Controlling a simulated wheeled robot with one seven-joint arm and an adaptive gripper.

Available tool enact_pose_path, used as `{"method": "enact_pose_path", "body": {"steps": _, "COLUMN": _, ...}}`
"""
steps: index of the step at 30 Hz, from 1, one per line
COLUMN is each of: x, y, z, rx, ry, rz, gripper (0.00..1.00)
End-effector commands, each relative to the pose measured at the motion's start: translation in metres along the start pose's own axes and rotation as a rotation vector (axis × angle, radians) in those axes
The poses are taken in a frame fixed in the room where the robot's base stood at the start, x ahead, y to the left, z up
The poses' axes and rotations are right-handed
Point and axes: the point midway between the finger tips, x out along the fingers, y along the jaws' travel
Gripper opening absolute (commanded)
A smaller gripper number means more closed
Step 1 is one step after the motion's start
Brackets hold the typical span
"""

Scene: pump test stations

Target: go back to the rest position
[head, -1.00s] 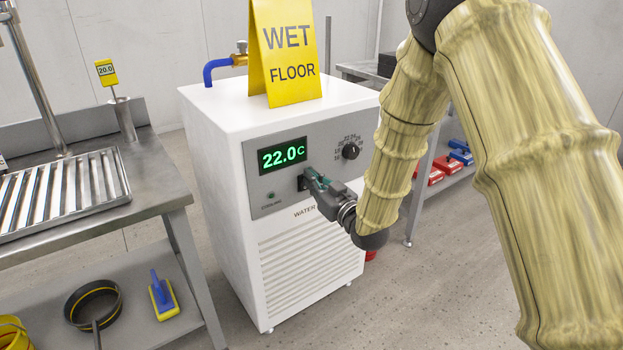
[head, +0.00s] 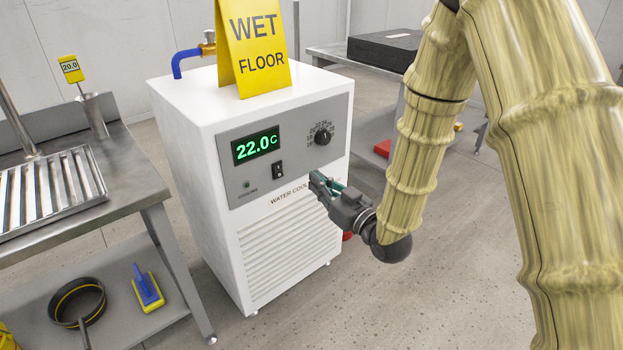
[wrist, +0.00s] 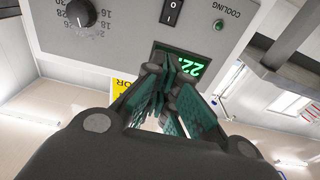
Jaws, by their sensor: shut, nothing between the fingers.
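My gripper (head: 318,183) is shut and empty in front of the white water cooler (head: 190,140), just below and right of its control panel. In the wrist view my gripper (wrist: 165,85) shows its green-padded fingers together, covering part of the display. The cooler's display (head: 257,146) reads 22.0C in green. A black rocker switch (head: 279,170) sits below the display, apart from the fingers; it also shows in the wrist view (wrist: 171,12). A round black dial (head: 323,137) is at the panel's upper right. A small green light (head: 246,184) is at the lower left.
A yellow wet floor sign (head: 255,50) stands on the cooler. A steel bench (head: 140,160) with a slatted tray (head: 50,190) is at left. Another table (head: 330,55) with a black slab (head: 385,50) is at the back right. The floor at front right is open.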

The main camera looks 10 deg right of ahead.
Motion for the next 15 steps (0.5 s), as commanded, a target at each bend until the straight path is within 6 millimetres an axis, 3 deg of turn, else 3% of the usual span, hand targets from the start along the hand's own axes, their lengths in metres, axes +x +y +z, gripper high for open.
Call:
{"method": "enact_pose_path", "body": {"steps": 11, "x": -0.001, "y": -0.001, "z": 0.003, "rx": 0.002, "ry": -0.007, "rz": 0.001, "gripper": 0.00}}
{"method": "enact_pose_path", "body": {"steps": 15, "x": -0.011, "y": 0.001, "z": 0.034, "rx": 0.024, "ry": -0.082, "rz": 0.031, "gripper": 0.00}}
